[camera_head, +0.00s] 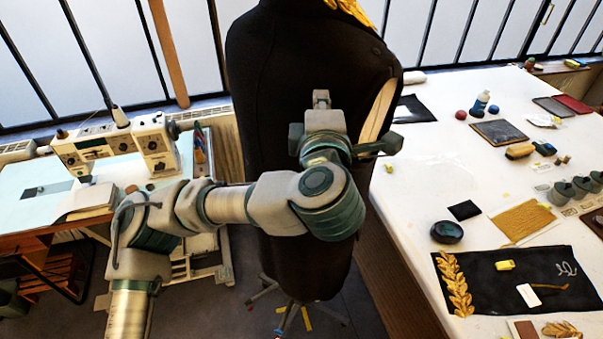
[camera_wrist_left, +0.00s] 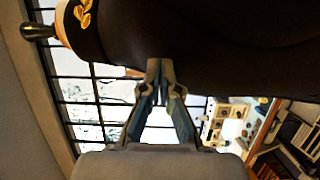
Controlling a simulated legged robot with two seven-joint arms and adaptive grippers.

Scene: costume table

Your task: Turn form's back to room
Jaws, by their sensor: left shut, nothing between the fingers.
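The black dress form (camera_head: 275,70) stands upright on a legged stand (camera_head: 290,315) beside the white table. Gold leaf trim (camera_head: 352,10) shows at its top, and a pale wooden oval (camera_head: 378,110) on its right side. My left gripper (camera_head: 321,99) is in front of the form's torso. In the left wrist view, the fingertips (camera_wrist_left: 160,66) are together and empty, up against or very near the form's dark surface (camera_wrist_left: 210,35); contact is unclear. A dark knob (camera_wrist_left: 38,31) on the form's wooden part shows there. My right gripper is not seen.
The white table (camera_head: 430,180) at right holds a black cloth (camera_head: 520,290) with gold leaves, a dark bowl (camera_head: 447,232) and several small tools. A sewing machine (camera_head: 120,145) stands on a table at left. Barred windows (camera_head: 490,30) run behind.

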